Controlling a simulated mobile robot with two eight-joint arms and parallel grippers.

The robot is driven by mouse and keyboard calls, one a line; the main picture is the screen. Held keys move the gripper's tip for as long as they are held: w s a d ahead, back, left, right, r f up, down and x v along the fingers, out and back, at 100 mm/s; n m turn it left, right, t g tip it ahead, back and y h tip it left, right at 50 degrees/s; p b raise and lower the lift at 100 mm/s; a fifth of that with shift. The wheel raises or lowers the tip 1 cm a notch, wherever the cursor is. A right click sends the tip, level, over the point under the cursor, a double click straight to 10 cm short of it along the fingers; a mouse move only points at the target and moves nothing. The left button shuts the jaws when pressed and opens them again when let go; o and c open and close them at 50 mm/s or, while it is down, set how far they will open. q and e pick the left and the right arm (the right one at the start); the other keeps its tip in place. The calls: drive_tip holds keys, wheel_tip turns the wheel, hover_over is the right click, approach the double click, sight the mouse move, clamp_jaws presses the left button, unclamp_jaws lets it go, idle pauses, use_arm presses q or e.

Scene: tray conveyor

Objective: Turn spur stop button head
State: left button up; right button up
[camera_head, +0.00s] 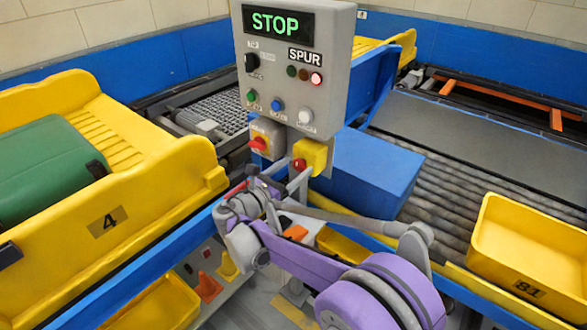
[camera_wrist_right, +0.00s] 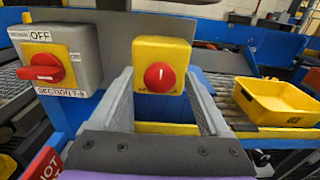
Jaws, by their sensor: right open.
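The spur stop button is a yellow box (camera_head: 317,153) with a round red head (camera_head: 299,164), mounted below the grey SPUR control panel (camera_head: 283,75). In the wrist view the yellow box (camera_wrist_right: 172,47) and red head (camera_wrist_right: 160,76) face me, centred between the fingers. My right gripper (camera_head: 277,181) is open in front of the button. In the wrist view the right gripper (camera_wrist_right: 161,82) has one finger on each side of the head, with visible gaps, so it holds nothing. The panel display reads STOP and a red lamp is lit. My left gripper does not show.
A grey switch box with a red rotary knob (camera_wrist_right: 42,70) sits close left of the button. A blue box (camera_head: 372,175) stands behind it. A yellow tray (camera_head: 530,250) is on the right rollers.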

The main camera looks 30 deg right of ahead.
clamp_jaws()
idle(0.4)
drive_tip(key=m, duration=0.3)
drive_tip(key=shift+s+m, duration=0.1)
drive_tip(key=shift+m, duration=1.9)
unclamp_jaws()
